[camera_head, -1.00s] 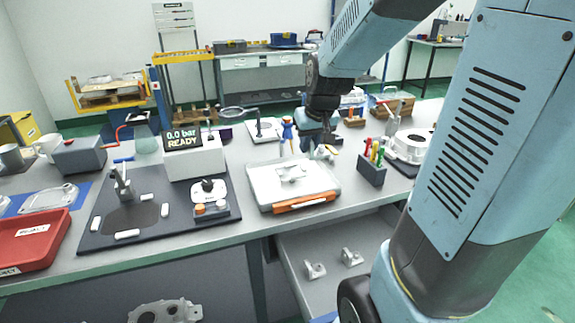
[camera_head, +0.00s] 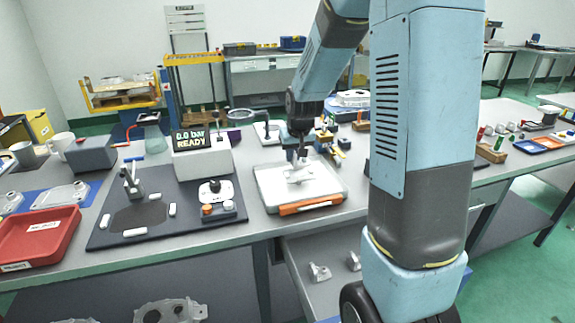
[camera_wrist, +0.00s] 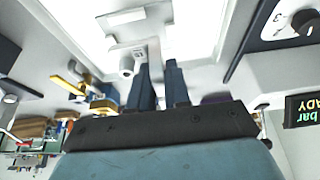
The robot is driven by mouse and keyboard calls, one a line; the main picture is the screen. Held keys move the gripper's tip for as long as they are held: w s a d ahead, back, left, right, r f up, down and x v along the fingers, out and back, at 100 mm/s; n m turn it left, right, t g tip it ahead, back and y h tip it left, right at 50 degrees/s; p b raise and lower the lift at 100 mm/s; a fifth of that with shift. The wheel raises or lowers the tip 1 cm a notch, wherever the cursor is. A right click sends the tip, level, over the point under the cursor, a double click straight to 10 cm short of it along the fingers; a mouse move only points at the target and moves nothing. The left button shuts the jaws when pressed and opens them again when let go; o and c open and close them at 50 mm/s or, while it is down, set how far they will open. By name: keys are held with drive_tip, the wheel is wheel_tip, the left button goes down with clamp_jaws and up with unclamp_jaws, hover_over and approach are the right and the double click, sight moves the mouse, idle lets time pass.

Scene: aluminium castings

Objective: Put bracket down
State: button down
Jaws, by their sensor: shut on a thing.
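A light grey bracket (camera_head: 298,174) shows at the fingertips of my gripper (camera_head: 302,160), over the white top of a flat case (camera_head: 325,186) with an orange front latch. My gripper points down and is shut on the bracket. In the wrist view the two dark fingers (camera_wrist: 160,75) reach toward the white surface. The bracket (camera_wrist: 128,62) shows beside their tips, with a round boss and a flat part. The fingers partly hide it. I cannot tell whether it touches the case.
A dark mat (camera_head: 190,222) with a fixture and the READY display box (camera_head: 203,158) lies left of the case. A red tray (camera_head: 40,235) is at far left. Loose brackets (camera_head: 319,272) lie on the shelf below. Tools stand behind the case.

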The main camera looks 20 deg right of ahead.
sight(292, 164)
drive_tip(key=shift+w+a+f, duration=0.1)
drive_tip(key=shift+w+f, duration=0.3)
drive_tip(key=shift+f, duration=1.6)
drive_tip(key=shift+f, duration=0.1)
drive_tip(key=c, duration=1.1)
unclamp_jaws()
drive_tip(key=v, duration=1.3)
drive_tip(key=s+r, duration=0.5)
drive_tip(key=s, duration=0.8)
drive_tip(key=s+a+r+t, duration=0.1)
drive_tip(key=s+r, duration=0.4)
drive_tip(key=s, duration=0.8)
drive_tip(key=shift+a+r, duration=0.15)
drive_tip(key=shift+r, duration=0.25)
